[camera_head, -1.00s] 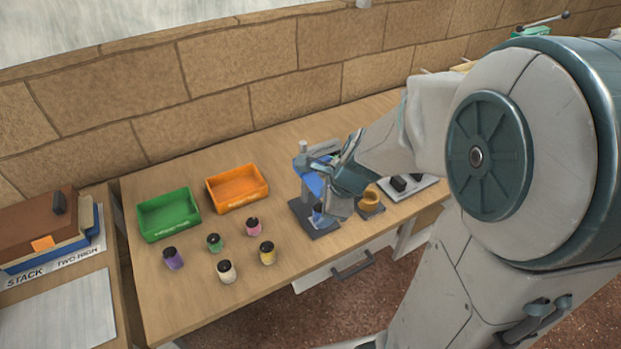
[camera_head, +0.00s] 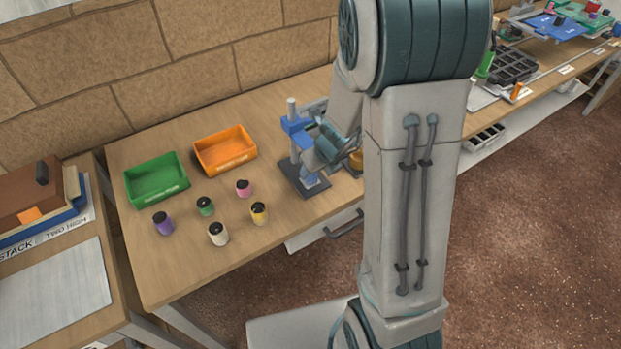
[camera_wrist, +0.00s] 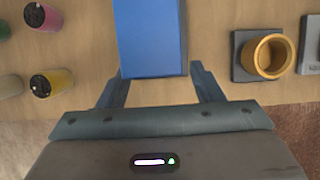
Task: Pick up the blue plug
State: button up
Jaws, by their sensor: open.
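Several small plugs with black tops stand on the wooden table in the head view: purple (camera_head: 163,225), green (camera_head: 205,207), pink (camera_head: 243,189), white (camera_head: 218,235) and yellow (camera_head: 258,214). No plug there is clearly blue. A stand with a blue upper part (camera_head: 296,125) and a dark base (camera_head: 311,189) is right of them. My gripper (camera_head: 311,178) is at this stand, partly hidden by its own wrist. In the wrist view my gripper (camera_wrist: 157,72) is open, with a large blue block (camera_wrist: 150,38) across the space between its fingers. Anything beneath this block is hidden.
A green tray (camera_head: 160,192) and an orange tray (camera_head: 228,165) stand behind the plugs. A yellow-orange ring-shaped cup (camera_wrist: 268,57) on a grey base is right of my gripper. A drawer (camera_head: 320,230) is under the table's front edge.

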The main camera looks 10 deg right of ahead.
aim_at(313, 183)
jog(key=b+x, duration=0.2)
jog(key=x, duration=0.3)
jog(key=shift+f+b, duration=0.2)
jog(key=shift+b, duration=0.2)
jog(key=shift+w+f, duration=0.25)
jog(key=shift+f, duration=0.15)
jog(key=shift+a+r, duration=0.1)
jog(key=c, duration=1.1)
jog(key=shift+s+r, duration=0.35)
jog(key=shift+r, duration=0.05)
jog(key=s+d+r+b, duration=0.1)
jog(key=s+r, duration=0.1)
jog(key=s, duration=0.2)
jog(key=s+d+r+b, duration=0.1)
jog(key=s+d+r, duration=0.1)
jog(key=s, duration=0.2)
jog(key=s+d+r+b, duration=0.1)
jog(key=s+r+b, duration=0.1)
jog(key=s+r, duration=0.1)
jog(key=shift+s+d, duration=0.25)
jog(key=shift+s, duration=0.6)
